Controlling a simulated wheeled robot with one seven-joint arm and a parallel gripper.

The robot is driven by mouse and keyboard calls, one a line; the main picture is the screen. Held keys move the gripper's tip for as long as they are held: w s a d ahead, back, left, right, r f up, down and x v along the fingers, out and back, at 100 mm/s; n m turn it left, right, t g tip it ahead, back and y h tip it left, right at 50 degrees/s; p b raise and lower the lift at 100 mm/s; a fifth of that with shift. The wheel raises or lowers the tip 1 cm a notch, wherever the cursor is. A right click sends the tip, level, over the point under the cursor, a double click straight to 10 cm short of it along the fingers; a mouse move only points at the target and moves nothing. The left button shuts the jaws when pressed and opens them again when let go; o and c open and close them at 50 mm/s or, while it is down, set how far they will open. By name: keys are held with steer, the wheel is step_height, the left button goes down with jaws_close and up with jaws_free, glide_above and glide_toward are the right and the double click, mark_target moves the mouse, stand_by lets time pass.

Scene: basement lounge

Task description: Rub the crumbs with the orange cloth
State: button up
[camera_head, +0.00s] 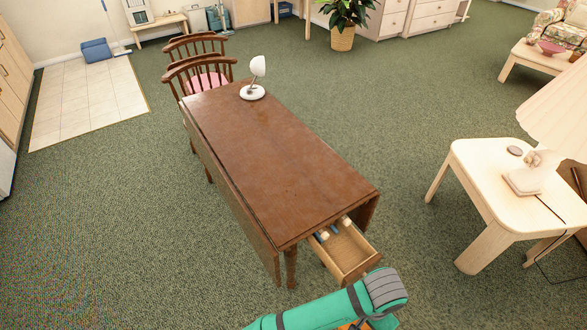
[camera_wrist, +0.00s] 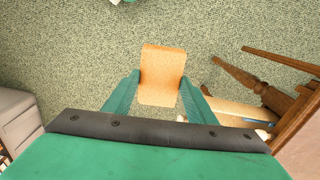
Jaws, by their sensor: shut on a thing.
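My gripper (camera_wrist: 160,84) is shut on the orange cloth (camera_wrist: 162,62), which shows as a flat orange-tan piece between the two green fingers in the wrist view. Carpet lies behind the cloth there. In the head view my green arm is at the bottom edge, with a bit of orange (camera_head: 355,325) beneath it, beyond the near end of the brown table (camera_head: 265,150). The fingers are hidden there. I cannot make out any crumbs in either view; the tabletop looks bare apart from a lamp.
An open drawer (camera_head: 362,258) with small white and blue items juts from the table's near end. A white lamp (camera_head: 252,92) stands at the far end, near wooden chairs (camera_head: 205,82). A pale side table (camera_head: 485,165) stands at right. Carpet around is open.

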steer(key=w+a+f+n, duration=0.9)
steer(key=w+a+f, duration=0.3)
steer(key=w+a, duration=0.3)
steer(key=shift+w+a+n, duration=0.3)
steer(key=shift+w+a, duration=0.05)
steer(key=shift+w, duration=0.3)
steer(key=shift+w+f, duration=0.1)
